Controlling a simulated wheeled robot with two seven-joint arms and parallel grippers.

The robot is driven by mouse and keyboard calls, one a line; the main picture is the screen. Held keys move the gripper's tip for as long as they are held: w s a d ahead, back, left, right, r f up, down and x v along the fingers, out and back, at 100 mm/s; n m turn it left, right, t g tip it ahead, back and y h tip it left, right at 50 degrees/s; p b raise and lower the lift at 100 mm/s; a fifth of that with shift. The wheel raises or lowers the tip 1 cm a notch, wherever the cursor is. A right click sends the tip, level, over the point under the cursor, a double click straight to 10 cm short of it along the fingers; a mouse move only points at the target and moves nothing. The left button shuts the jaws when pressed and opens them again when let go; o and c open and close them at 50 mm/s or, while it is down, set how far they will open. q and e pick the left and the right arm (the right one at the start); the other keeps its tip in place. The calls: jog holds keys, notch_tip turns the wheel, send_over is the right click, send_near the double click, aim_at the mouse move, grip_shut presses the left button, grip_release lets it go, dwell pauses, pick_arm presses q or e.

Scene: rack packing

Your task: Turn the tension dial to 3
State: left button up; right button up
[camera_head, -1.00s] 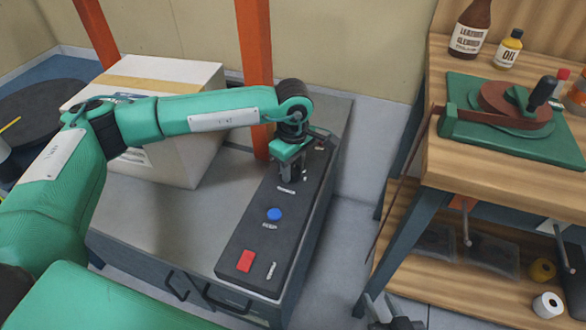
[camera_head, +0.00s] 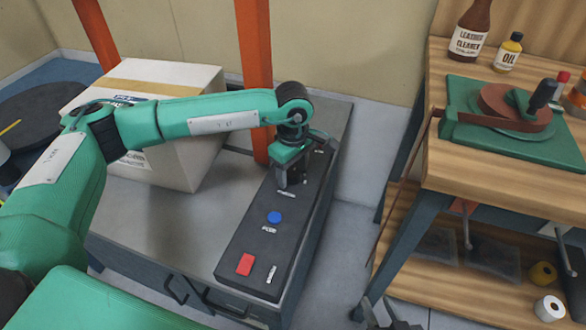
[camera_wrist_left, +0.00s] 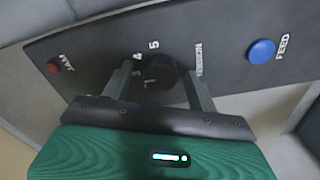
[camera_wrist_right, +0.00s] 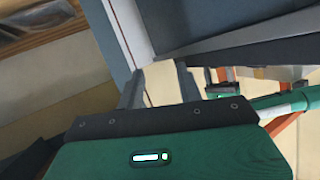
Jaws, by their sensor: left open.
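The black tension dial (camera_wrist_left: 159,77) sits on the dark control panel (camera_head: 244,222), with white numbers around it; a 5 and a 1 can be read in the left wrist view. The dial's pointer and setting cannot be made out. My left gripper (camera_head: 291,181) is over the panel, pointing down. In the left wrist view my left gripper (camera_wrist_left: 164,72) is open, one finger on each side of the dial with gaps showing. In the head view the gripper hides the dial. My right gripper (camera_wrist_right: 158,85) is open and empty, low at the bottom edge of the head view.
A blue FEED button (camera_head: 274,217) and a red square button (camera_head: 245,264) are on the same panel. A red JAM button (camera_wrist_left: 54,66) is beyond the dial. A cardboard box (camera_head: 188,85) and an orange post (camera_head: 252,60) stand left of the panel. A wooden workbench (camera_head: 480,180) is at right.

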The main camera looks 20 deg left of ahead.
aim_at(293, 173)
pick_arm(q)
notch_tip(293, 173, up, 14)
jog(key=p, duration=0.1)
jog(key=shift+p, duration=0.35)
pick_arm(e)
jog(key=d+g, duration=0.1)
jog(key=d+g+h, duration=0.1)
jog(key=shift+s+d+f, duration=0.2)
jog(key=shift+d+f, duration=0.1)
jog(key=shift+d, duration=0.1)
pick_arm(q)
jog(key=shift+f, duration=0.15)
